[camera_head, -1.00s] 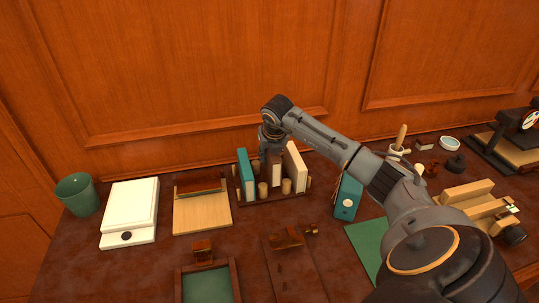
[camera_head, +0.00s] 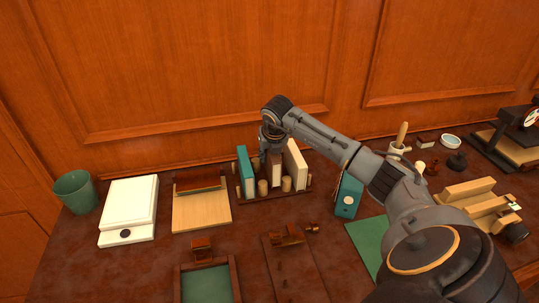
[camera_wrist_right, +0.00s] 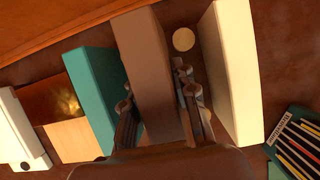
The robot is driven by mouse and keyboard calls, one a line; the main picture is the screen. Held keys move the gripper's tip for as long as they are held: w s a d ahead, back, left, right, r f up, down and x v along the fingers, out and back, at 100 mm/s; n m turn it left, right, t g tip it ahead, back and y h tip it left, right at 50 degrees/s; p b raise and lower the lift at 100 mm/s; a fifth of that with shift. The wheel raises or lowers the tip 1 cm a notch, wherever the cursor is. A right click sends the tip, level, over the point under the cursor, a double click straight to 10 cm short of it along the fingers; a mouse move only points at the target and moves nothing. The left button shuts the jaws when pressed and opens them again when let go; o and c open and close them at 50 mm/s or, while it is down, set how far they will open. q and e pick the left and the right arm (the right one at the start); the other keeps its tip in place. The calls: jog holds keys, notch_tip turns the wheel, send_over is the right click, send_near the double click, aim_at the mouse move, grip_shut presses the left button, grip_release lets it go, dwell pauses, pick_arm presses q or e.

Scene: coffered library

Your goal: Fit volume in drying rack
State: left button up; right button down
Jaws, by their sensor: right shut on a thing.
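The drying rack (camera_head: 262,199) is a dark wooden base with several pale upright pegs, standing near the back wall. A brown volume (camera_head: 275,173) stands upright in it, between a teal volume (camera_head: 246,172) and a cream volume (camera_head: 296,166). My right gripper (camera_head: 271,152) reaches down from above and is shut on the brown volume. In the wrist view its two fingers (camera_wrist_right: 158,103) lie on either side of the brown volume (camera_wrist_right: 143,60), with the teal (camera_wrist_right: 93,92) and cream (camera_wrist_right: 231,70) volumes apart on each side. The bottom of the brown volume is hidden. My left gripper is not in view.
Left of the rack are a wooden tray (camera_head: 202,214), a white scale-like box (camera_head: 130,208) and a green cup (camera_head: 75,190). A teal box (camera_head: 347,198) stands close to the right. In front are a green-lined frame (camera_head: 207,285) and a wooden board (camera_head: 292,270).

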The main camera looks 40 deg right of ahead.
jog(key=shift+f+b, duration=1.55)
jog(key=shift+f, duration=0.2)
dwell(0.7)
jog(key=c, duration=1)
grip_release()
jog(key=shift+r+p, duration=1.8)
jog(key=shift+r, duration=1.2)
